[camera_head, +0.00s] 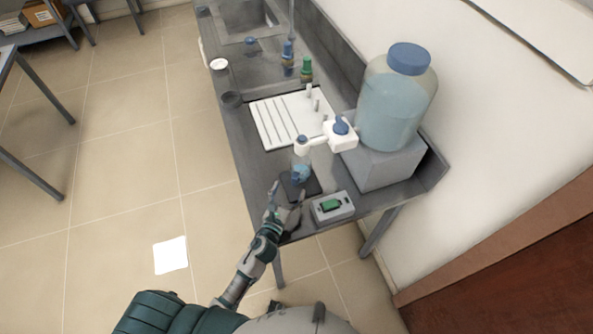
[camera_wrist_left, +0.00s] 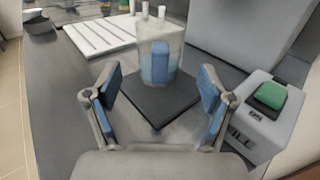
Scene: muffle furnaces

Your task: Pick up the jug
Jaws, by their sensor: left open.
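A small clear jug (camera_head: 301,168) with bluish liquid and a blue handle stands upright on a black square pad (camera_head: 312,185) on the grey counter. In the left wrist view the jug (camera_wrist_left: 173,38) is straight ahead with its blue handle facing me, and the pad (camera_wrist_left: 150,105) lies under it. My left gripper (camera_head: 287,192) is open and empty at the counter's front end, just short of the jug. In the left wrist view its two blue-padded fingers (camera_wrist_left: 162,72) frame the jug from either side, apart from it. My right gripper is not in view.
A large blue-capped bottle (camera_head: 396,100) stands on a grey block (camera_head: 385,160) behind, with a white dispenser (camera_head: 341,136) beside the jug. A white rack (camera_head: 285,118) lies further along the counter.

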